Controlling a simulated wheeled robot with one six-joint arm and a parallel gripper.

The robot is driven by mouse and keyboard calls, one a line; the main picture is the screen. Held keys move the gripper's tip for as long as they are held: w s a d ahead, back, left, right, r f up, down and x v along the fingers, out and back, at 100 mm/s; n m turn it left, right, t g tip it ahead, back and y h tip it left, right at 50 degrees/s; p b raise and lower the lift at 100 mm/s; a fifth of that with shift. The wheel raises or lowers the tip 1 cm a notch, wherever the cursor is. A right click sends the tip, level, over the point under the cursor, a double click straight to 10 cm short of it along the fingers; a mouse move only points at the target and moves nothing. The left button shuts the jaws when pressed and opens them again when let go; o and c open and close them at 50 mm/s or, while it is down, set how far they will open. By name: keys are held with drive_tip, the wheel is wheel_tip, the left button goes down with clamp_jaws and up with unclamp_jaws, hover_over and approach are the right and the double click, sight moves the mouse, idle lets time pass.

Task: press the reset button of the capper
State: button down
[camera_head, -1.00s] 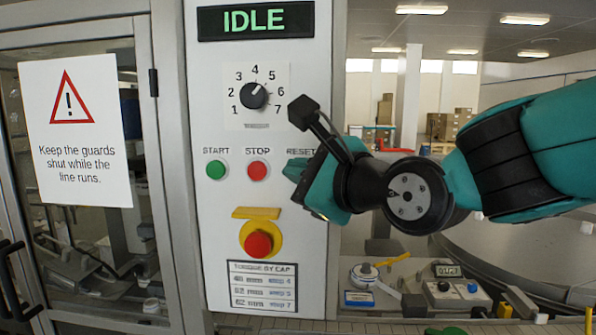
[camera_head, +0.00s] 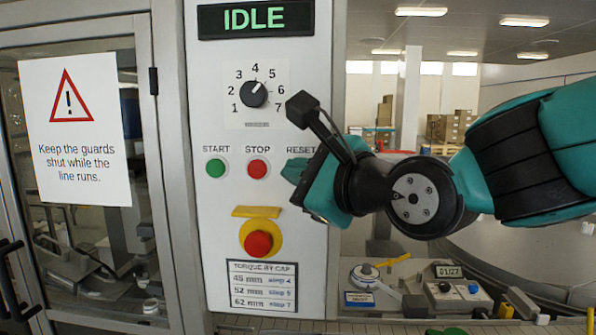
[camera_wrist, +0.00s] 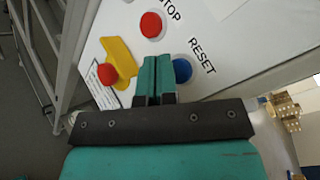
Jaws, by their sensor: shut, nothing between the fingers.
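The capper's control panel (camera_head: 212,255) is white and upright, with a display (camera_head: 255,20) reading IDLE. The blue RESET button (camera_wrist: 181,70) shows in the wrist view just right of my fingertips. In the head view my gripper hides that button below its RESET label (camera_head: 301,150). My gripper (camera_wrist: 157,62) is shut and empty, with its teal fingertips close to the panel, beside the blue button. I cannot tell whether they touch the panel. My gripper also shows in the head view (camera_head: 290,170), in front of the panel's right side.
The red STOP button (camera_head: 257,168) and green START button (camera_head: 215,168) are left of my gripper. A red emergency stop (camera_head: 258,243) on yellow sits below, under a yellow guard (camera_head: 256,212). A numbered dial (camera_head: 253,94) is above. A bench with instruments (camera_head: 456,293) lies lower right.

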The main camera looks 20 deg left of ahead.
drive_tip(key=shift+s+d+b, duration=0.2)
drive_tip(key=shift+s, duration=0.65)
drive_tip(key=shift+s+d+b, duration=0.15)
drive_tip(key=shift+s+d, duration=0.1)
drive_tip(key=shift+s, duration=0.65)
drive_tip(key=shift+s+d+b, duration=0.2)
drive_tip(key=shift+s, duration=0.65)
drive_tip(key=s+d+f+n+g+h+b, duration=0.1)
drive_tip(key=d+f+n+g+h+b, duration=0.2)
drive_tip(key=d+f+n+h, duration=0.9)
drive_tip(key=s+d+f+n+g, duration=0.3)
drive_tip(key=s+d+f+n, duration=0.1)
drive_tip(key=d, duration=0.4)
drive_tip(key=s+d+f+n+g+y+b, duration=0.1)
drive_tip(key=s+d+f+n+g, duration=0.1)
drive_tip(key=s+d+f+n, duration=0.3)
drive_tip(key=s+d+f, duration=0.2)
drive_tip(key=d, duration=0.1)
drive_tip(key=shift+n+g, duration=0.3)
drive_tip(key=shift+g, duration=0.1)
